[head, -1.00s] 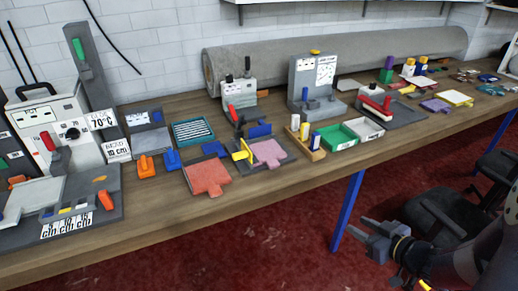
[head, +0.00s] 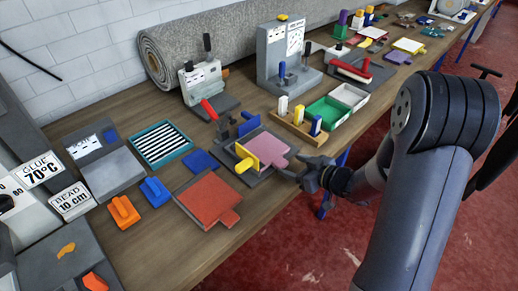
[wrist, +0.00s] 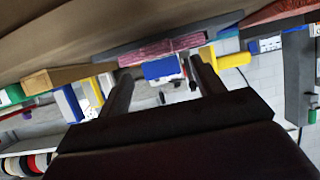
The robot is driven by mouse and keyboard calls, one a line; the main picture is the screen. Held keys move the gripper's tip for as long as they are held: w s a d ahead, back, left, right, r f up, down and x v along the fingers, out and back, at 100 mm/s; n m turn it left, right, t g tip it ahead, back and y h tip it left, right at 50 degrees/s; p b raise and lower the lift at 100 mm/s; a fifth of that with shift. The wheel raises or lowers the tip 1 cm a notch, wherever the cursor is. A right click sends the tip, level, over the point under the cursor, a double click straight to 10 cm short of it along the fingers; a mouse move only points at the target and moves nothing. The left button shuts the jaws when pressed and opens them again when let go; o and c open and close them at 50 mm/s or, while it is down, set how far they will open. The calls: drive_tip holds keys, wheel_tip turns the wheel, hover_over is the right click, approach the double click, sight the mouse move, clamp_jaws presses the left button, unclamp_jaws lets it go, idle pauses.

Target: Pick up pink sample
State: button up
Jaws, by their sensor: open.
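The pink sample (head: 265,149) lies flat on a dark grey fixture (head: 247,179) near the front of the bench, its tab pointing toward my gripper. A yellow block with a handle (head: 247,159) stands at its left edge. My gripper (head: 303,166) is open and empty, just right of the sample's tab. In the wrist view, which looks upside down, the sample shows edge-on as a pink strip (wrist: 160,49) beyond my two fingers (wrist: 158,84). Whether a fingertip touches the tab cannot be told.
A red sample (head: 208,199) lies to the left, with orange (head: 123,212) and blue (head: 155,192) handled blocks beyond. A red-handled press (head: 208,108) stands behind.

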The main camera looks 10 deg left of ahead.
sight(279, 161)
drive_tip(key=shift+p+x, duration=0.4)
drive_tip(key=shift+x, duration=2.15)
drive_tip(key=shift+f, duration=0.15)
drive_tip(key=shift+c, duration=0.4)
drive_tip(key=shift+d, duration=0.1)
drive_tip(key=c, duration=1.1)
